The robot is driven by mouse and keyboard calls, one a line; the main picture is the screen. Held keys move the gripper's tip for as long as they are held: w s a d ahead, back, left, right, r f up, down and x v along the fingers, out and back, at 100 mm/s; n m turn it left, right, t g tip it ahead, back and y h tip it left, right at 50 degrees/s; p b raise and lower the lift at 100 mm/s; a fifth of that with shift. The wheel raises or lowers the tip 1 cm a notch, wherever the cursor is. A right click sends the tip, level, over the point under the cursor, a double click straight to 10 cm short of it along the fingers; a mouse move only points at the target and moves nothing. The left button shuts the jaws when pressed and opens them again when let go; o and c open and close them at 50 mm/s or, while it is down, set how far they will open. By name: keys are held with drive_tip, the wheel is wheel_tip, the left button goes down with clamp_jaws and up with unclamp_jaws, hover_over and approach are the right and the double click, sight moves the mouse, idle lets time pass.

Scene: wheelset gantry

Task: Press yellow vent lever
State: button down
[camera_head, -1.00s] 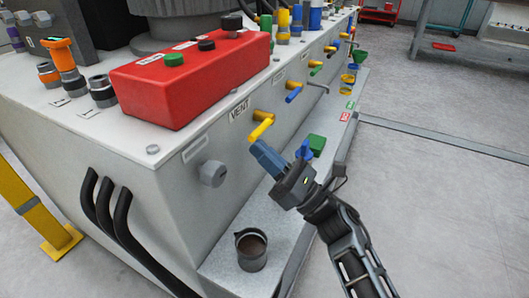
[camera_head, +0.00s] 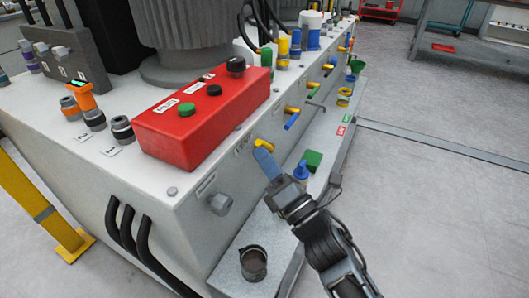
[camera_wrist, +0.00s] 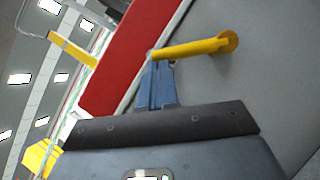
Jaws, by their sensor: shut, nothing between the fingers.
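The yellow vent lever (camera_head: 262,144) sticks out from the side of the grey cabinet, by the VENT label (camera_head: 241,146). In the wrist view the lever (camera_wrist: 195,47) runs from its round base at right to a free end at left. My gripper (camera_head: 263,156) has its blue fingers shut together and empty. In the head view the fingertips hide part of the lever. In the wrist view the gripper's fingertips (camera_wrist: 155,65) meet the lever's free end; whether they touch it I cannot tell for sure.
A red control box (camera_head: 205,115) stands on the cabinet top above the lever. A dark cup (camera_head: 254,263) and a green block (camera_head: 312,160) sit on the low ledge.

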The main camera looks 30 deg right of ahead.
drive_tip(key=d+r+m+g+h+p, duration=0.1)
drive_tip(key=m+p, duration=0.1)
drive_tip(key=p, duration=0.3)
drive_tip(key=w+d+r+m+g+h+p, duration=0.1)
drive_tip(key=r+m+p, duration=0.1)
drive_tip(key=p, duration=0.3)
drive_tip(key=w+d+r+m+g+h+p, duration=0.1)
drive_tip(key=m+p, duration=0.3)
drive_tip(key=p, duration=0.2)
drive_tip(key=shift+w+d+r+g, duration=0.15)
drive_tip(key=shift+w+d+g, duration=0.05)
drive_tip(key=shift+g, duration=0.1)
drive_tip(key=shift+w+d+r+p, duration=0.1)
drive_tip(key=shift+w+d+p, duration=0.15)
drive_tip(key=shift+p, duration=0.5)
